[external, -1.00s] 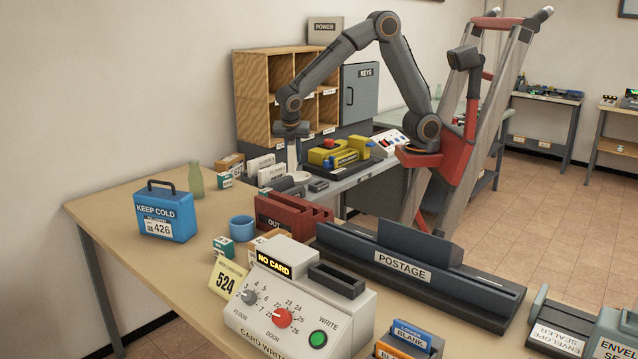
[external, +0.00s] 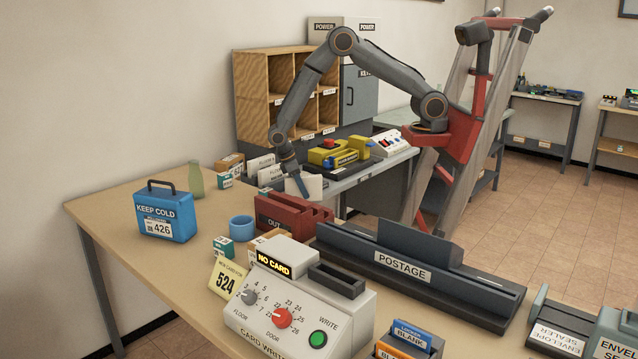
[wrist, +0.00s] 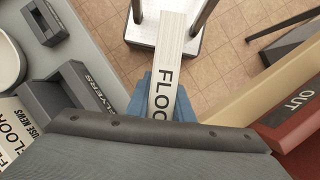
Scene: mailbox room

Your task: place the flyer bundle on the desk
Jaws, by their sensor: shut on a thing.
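The flyer bundle is a pale, thick stack with a black "FLOO…" label, the rest of the word cut off. In the wrist view the bundle (wrist: 172,50) is between the blue fingers of my gripper (wrist: 163,100), which is shut on it. In the external view the bundle (external: 311,188) hangs tilted from my gripper (external: 302,188), just behind the red OUT tray. The tan desk (external: 120,205) fills the foreground; its edge (wrist: 265,90) shows right of the bundle in the wrist view. Floor shows beyond the bundle there.
The red OUT tray (external: 280,212) stands on the desk near the bundle. A grey FLYERS holder (wrist: 72,88) is left of it in the wrist view. A blue KEEP COLD box (external: 166,218), blue cup (external: 242,228) and POSTAGE machine (external: 400,265) occupy the desk. Bare desk shows around the blue box.

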